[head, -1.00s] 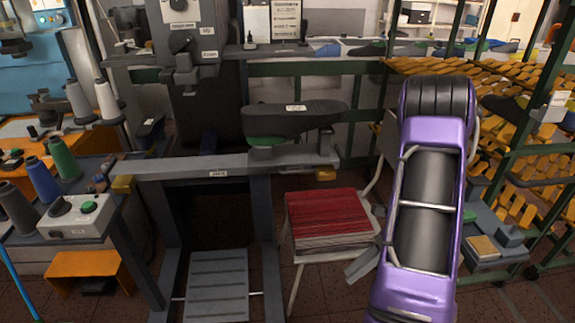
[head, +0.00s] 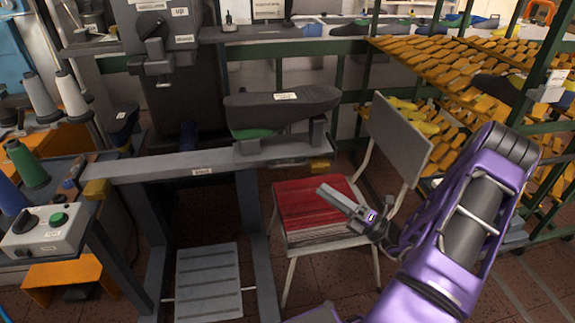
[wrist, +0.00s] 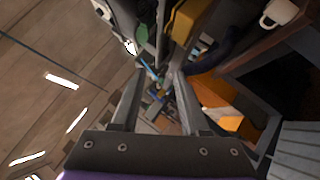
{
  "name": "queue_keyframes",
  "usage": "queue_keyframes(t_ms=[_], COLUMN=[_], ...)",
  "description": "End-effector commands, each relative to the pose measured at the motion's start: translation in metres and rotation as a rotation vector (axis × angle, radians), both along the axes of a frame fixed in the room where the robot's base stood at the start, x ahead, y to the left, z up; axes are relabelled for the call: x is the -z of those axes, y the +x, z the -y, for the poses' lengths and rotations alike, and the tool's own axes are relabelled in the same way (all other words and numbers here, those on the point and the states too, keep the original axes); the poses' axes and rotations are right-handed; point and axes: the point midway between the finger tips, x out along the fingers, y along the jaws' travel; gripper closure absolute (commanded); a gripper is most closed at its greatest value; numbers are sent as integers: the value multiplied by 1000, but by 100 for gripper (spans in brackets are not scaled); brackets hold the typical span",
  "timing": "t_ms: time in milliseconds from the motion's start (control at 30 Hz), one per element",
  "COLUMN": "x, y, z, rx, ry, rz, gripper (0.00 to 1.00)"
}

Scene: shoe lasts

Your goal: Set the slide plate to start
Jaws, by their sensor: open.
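A grey bench rail (head: 150,172) with a small label runs across the machine, with a yellow block (head: 97,190) at its left end and another yellow block (head: 320,164) under its right end. A dark shoe-last-shaped piece (head: 285,107) with a white label sits above the rail's right part, over a green piece (head: 258,133). I cannot tell for sure which part is the slide plate. My gripper (head: 335,196) is open and empty, pointing left, in front of the chair and right of the rail. Its fingers also show in the wrist view (wrist: 157,85).
A chair (head: 400,140) with a red stack (head: 312,203) on its seat stands below the rail's right end. A control box (head: 42,230) and thread cones (head: 40,97) are at left. Racks of yellow lasts (head: 440,80) fill the right. A ribbed footplate (head: 208,280) lies below.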

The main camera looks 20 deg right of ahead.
Motion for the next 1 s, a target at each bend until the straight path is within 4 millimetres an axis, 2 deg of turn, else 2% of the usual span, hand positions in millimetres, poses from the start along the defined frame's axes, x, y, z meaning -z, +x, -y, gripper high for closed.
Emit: queue_keyframes(t_ms=[300,500,700,1000], x=[-28,-40,-46,-47], y=[50,75,87,88], z=[-43,-63,-72,-73], rx=[-5,-5,-2,-2], ry=[-2,-2,-3,-3], rz=[1,0,-1,-1], gripper=[55,55,55,55])
